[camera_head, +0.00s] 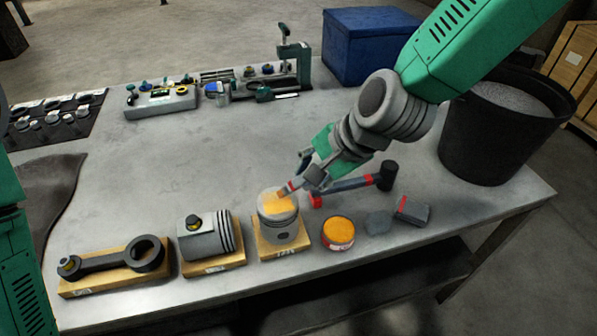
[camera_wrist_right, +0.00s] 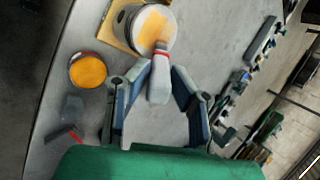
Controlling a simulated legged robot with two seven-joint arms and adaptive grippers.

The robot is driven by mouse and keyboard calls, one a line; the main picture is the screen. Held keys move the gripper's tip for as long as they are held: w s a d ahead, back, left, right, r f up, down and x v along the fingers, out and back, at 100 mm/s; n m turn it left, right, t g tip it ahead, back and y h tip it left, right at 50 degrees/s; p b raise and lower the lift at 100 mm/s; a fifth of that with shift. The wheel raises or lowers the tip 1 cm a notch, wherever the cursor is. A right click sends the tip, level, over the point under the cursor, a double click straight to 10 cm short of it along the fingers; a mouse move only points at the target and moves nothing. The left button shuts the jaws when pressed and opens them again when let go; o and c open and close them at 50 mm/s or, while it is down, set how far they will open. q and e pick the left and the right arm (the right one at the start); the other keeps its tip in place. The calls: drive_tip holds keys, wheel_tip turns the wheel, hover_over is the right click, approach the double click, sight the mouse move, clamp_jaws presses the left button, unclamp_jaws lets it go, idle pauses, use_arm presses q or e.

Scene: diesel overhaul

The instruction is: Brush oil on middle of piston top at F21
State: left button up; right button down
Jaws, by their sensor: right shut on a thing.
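A grey piston (camera_head: 279,228) stands upright on a wooden block (camera_head: 268,253) near the table's front edge; the block's label is too small to read surely. An amber patch (camera_head: 276,203) lies on its top. My right gripper (camera_head: 310,184) is shut on a brush, whose grey handle (camera_wrist_right: 158,88) and red band (camera_wrist_right: 161,52) show in the right wrist view. The bristle end is over the piston top (camera_wrist_right: 145,22) and seems to touch it; exact contact is hard to tell. An open tin of amber oil (camera_head: 338,231) stands right of the piston. My left gripper is out of view.
A hammer (camera_head: 348,186) lies behind the tin. A dark pad (camera_head: 378,223) and a grey-red block (camera_head: 412,210) lie to its right. A second piston (camera_head: 206,238) and a connecting rod (camera_head: 108,261) sit on blocks at left. The table's middle is clear.

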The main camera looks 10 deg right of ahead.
drive_tip(key=shift+d, duration=0.95)
wheel_tip(320, 180, up, 6)
drive_tip(key=p, duration=0.2)
wheel_tip(320, 180, up, 3)
idle(0.6)
drive_tip(key=shift+w, duration=0.1)
idle(0.4)
